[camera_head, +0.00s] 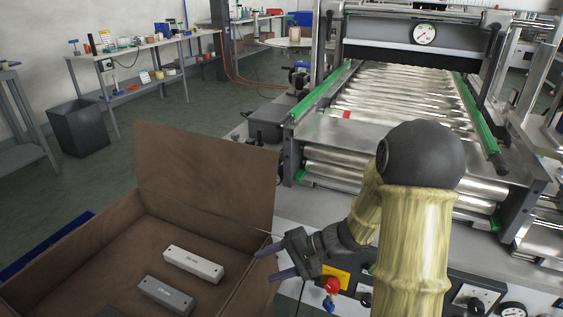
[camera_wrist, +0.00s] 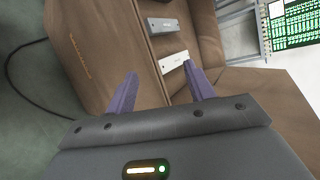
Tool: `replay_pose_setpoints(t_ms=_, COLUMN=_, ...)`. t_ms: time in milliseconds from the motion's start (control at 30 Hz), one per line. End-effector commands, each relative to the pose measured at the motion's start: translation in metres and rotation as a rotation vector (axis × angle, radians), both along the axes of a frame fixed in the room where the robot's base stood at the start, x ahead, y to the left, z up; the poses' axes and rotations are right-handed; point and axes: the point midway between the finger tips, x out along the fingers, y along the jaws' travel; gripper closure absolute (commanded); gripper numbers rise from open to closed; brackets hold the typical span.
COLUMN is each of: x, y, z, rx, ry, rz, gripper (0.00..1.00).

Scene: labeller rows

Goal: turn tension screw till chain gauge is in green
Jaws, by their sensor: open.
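My gripper (camera_head: 268,263) is open and empty, its two purple fingers pointing left beside the right wall of the brown box. In the wrist view the fingers (camera_wrist: 160,72) stand apart in front of the box. A round white gauge (camera_head: 424,34) is on the back of the roller machine. Another dial (camera_head: 513,309) is partly cut off at the lower right of the front panel. A black knob (camera_head: 475,303) sits on a plate left of it. I cannot tell which is the chain gauge or the tension screw, and needles and coloured zones are too small to read.
The brown box (camera_head: 225,297) holds a white block (camera_head: 193,264) and a grey block (camera_head: 166,295). A red button (camera_head: 332,286) is on the panel beneath my gripper. The roller conveyor (camera_head: 400,98) has green side rails. A bin (camera_head: 80,128) and benches stand at left.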

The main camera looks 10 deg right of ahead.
Motion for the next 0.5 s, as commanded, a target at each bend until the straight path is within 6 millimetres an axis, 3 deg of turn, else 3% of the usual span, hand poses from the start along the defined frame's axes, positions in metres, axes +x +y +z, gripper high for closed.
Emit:
replay_pose_setpoints(t_ms=100, x=-0.042, y=0.004, z=-0.011, rx=-0.208, ry=0.069, rz=0.131, gripper=0.47)
replay_pose_setpoints(t_ms=233, x=-0.076, y=-0.008, z=-0.021, rx=-0.447, ry=0.098, rz=0.232, gripper=0.47)
replay_pose_setpoints(t_ms=400, x=-0.100, y=-0.034, z=-0.023, rx=-0.748, ry=0.040, rz=0.315, gripper=0.47)
replay_pose_setpoints(t_ms=500, x=-0.103, y=-0.050, z=-0.018, rx=-0.907, ry=-0.041, rz=0.338, gripper=0.47)
